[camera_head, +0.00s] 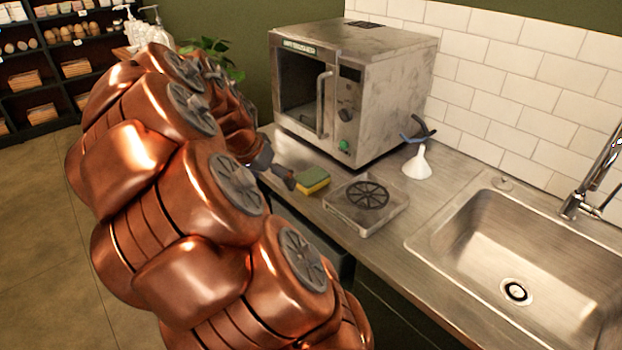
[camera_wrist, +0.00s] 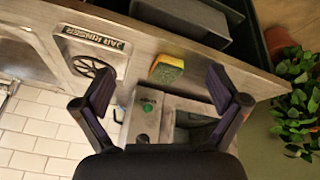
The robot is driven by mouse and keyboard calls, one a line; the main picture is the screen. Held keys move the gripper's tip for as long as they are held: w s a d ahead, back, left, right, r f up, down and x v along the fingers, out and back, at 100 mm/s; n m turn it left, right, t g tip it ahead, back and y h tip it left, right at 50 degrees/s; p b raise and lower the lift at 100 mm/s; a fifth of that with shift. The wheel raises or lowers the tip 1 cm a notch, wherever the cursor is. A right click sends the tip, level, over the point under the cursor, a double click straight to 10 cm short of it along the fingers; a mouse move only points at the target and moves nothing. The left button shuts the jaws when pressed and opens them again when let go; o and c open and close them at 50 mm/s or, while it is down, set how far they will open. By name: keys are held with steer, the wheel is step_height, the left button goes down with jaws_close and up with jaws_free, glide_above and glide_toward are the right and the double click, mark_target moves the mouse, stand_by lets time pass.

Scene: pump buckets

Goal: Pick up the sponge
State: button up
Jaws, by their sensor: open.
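The sponge (camera_head: 313,181) is green on top and yellow below. It lies on the steel counter (camera_head: 290,153) between the oven and the jar rinser, near the front edge. In the wrist view the sponge (camera_wrist: 167,68) appears ahead of my gripper, between the fingers' lines and closer to the right finger. My gripper (camera_wrist: 160,92) is open and empty. In the head view my gripper (camera_head: 284,178) is just left of the sponge, partly hidden by my copper arm; I cannot tell the exact gap.
The metal oven (camera_head: 390,100) stands behind the sponge. The jar rinser tray (camera_head: 382,222) is close on its right, then a white funnel (camera_head: 417,163) and the sink (camera_head: 520,240). A plant (camera_wrist: 300,100) shows beyond the counter's end.

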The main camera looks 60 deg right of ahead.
mark_target(312, 176)
steer(key=w+d+f+m, duration=0.1)
steer(key=d, duration=0.3)
steer(key=d+f+m+h, duration=0.1)
steer(key=d+f+m, duration=0.1)
steer(key=d, duration=0.3)
steer(key=w+d+f+m+p, duration=0.1)
steer(key=d, duration=0.4)
steer(key=shift+w+d+f+m+g, duration=0.2)
steer(key=shift+w+m+g, duration=0.1)
steer(key=shift+g, duration=0.1)
steer(key=shift+d+f, duration=0.2)
steer(key=shift+p+x, duration=1.8)
steer(key=shift+x, duration=2.1)
steer(key=shift+s+r, duration=0.1)
steer(key=shift+c, duration=0.4)
steer(key=c, duration=0.7)
